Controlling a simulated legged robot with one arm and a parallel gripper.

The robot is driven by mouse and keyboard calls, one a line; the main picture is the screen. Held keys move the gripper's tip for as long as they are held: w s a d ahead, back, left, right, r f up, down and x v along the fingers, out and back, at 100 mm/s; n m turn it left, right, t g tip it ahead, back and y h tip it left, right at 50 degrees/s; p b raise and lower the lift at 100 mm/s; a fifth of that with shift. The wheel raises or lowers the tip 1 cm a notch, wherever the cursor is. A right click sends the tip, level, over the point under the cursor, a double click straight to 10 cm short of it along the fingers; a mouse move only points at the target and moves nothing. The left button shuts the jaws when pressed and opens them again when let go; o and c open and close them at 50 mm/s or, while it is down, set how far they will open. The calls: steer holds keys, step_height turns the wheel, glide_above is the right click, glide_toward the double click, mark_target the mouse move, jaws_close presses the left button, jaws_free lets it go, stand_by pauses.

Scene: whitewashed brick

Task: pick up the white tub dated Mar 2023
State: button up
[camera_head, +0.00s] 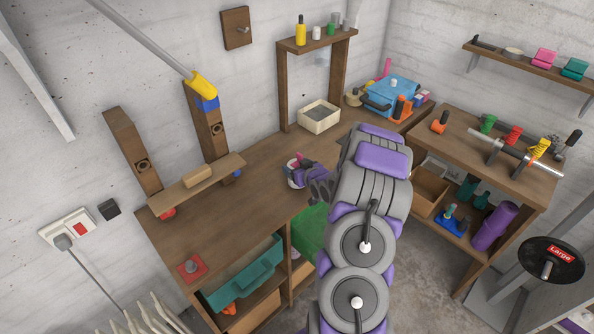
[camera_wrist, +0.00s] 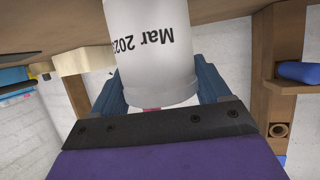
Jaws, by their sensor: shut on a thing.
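A white tub (camera_wrist: 150,70) fills the upper middle of the wrist view. Its dark print appears upside down and reads "Mar 202", with the last digit hard to make out at the curved edge. My gripper (camera_wrist: 158,88) has its blue-grey fingers on both sides of the tub and is shut on it. In the head view my gripper (camera_head: 305,176) is over the right part of the wooden workbench (camera_head: 225,212). A small white and pink shape shows at its fingers there, partly hidden. I cannot tell whether the tub touches the bench.
A cream tray (camera_head: 319,118) stands behind on the bench, below a wooden shelf frame (camera_head: 283,90) with small bottles. A blue toolbox (camera_head: 392,97) is at the back right corner. A red piece (camera_head: 191,266) lies at the front left. The bench middle is clear.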

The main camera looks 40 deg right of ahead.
steer(key=shift+r+p, duration=0.5)
steer(key=shift+r, duration=1.25)
steer(key=shift+s+r, duration=0.1)
steer(key=shift+s, duration=0.1)
steer(key=s+a+r+p, duration=0.1)
steer(key=s+a+p, duration=0.2)
steer(key=s, duration=0.9)
steer(key=shift+a+r, duration=0.15)
steer(key=shift+a, duration=1.1)
steer(key=shift+s+p, duration=0.15)
steer(key=shift+p, duration=0.45)
steer(key=s+p, duration=0.1)
steer(key=p, duration=0.4)
steer(key=shift+s+a+r+p, duration=0.1)
steer(key=shift+s+a+p, duration=0.2)
steer(key=shift+s+p, duration=0.1)
